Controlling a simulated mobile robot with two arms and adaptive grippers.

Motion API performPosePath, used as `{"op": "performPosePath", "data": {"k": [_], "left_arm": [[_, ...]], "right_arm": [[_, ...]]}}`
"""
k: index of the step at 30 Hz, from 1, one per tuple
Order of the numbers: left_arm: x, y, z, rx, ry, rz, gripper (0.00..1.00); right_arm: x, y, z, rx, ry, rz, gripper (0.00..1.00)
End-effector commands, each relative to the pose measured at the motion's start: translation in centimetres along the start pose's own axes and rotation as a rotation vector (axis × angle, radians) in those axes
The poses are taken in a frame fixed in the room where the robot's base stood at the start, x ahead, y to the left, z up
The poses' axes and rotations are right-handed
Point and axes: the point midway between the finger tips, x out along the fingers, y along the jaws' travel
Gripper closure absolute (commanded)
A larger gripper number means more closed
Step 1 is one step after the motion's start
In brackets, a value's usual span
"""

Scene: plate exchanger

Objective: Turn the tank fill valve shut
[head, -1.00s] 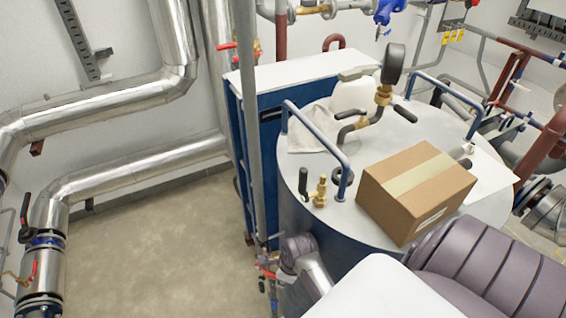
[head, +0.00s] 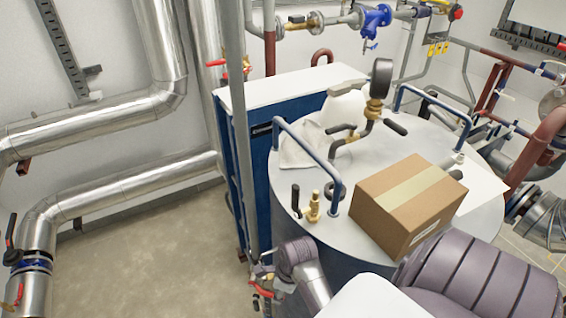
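Several valves show in the head view, and I cannot tell which is the tank fill valve. A brass valve (head: 313,208) with an upright black lever stands on the left front of the round grey tank top (head: 375,160). A red-handled valve (head: 262,291) is low beside the tank, at the bottom of a thin grey pipe. Neither of my grippers is in view; only arm parts show at the lower edge.
A blue plate exchanger (head: 258,170) stands behind left. Silver pipes (head: 95,185) line the left wall. Bare floor (head: 150,265) lies at lower left.

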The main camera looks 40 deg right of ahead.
Motion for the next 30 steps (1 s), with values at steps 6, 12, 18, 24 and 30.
{"op": "performPosePath", "data": {"k": [6, 12, 18, 24, 30], "left_arm": [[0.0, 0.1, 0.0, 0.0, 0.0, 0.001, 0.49], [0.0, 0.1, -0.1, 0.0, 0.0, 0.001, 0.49], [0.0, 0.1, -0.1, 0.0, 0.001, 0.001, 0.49], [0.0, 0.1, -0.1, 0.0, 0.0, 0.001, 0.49], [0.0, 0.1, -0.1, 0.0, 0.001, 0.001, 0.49]], "right_arm": [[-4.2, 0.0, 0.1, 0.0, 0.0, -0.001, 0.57], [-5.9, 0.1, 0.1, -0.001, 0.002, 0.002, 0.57], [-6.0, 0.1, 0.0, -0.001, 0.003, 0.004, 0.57], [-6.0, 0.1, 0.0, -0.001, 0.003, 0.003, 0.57], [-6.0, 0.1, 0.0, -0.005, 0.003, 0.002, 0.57]]}}
